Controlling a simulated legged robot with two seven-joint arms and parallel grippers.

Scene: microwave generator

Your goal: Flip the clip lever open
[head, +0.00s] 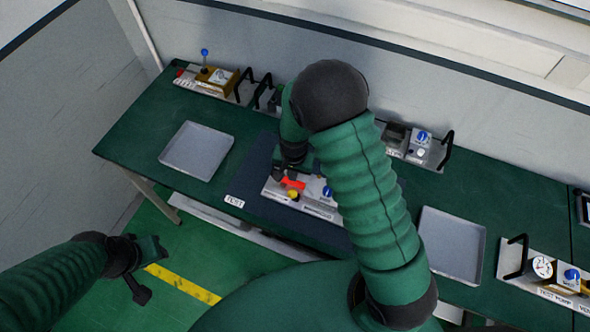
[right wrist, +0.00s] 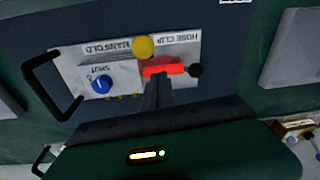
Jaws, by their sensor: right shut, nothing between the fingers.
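The red clip lever (head: 293,183) is on the unit (head: 318,208) in the middle of the bench. My right gripper (head: 283,174) is shut and empty. In the right wrist view its fingertips (right wrist: 157,80) overlap the lever's lower edge; I cannot tell whether they touch it. My left gripper (head: 143,270) hangs away from the bench over the floor; its jaw state is unclear.
The unit also has a yellow knob (right wrist: 143,47), a blue knob (right wrist: 102,84) and a black handle (right wrist: 52,85). Grey trays (head: 197,150) (head: 450,245) lie left and right on the bench. Other units stand along the back (head: 210,80) and right (head: 550,272).

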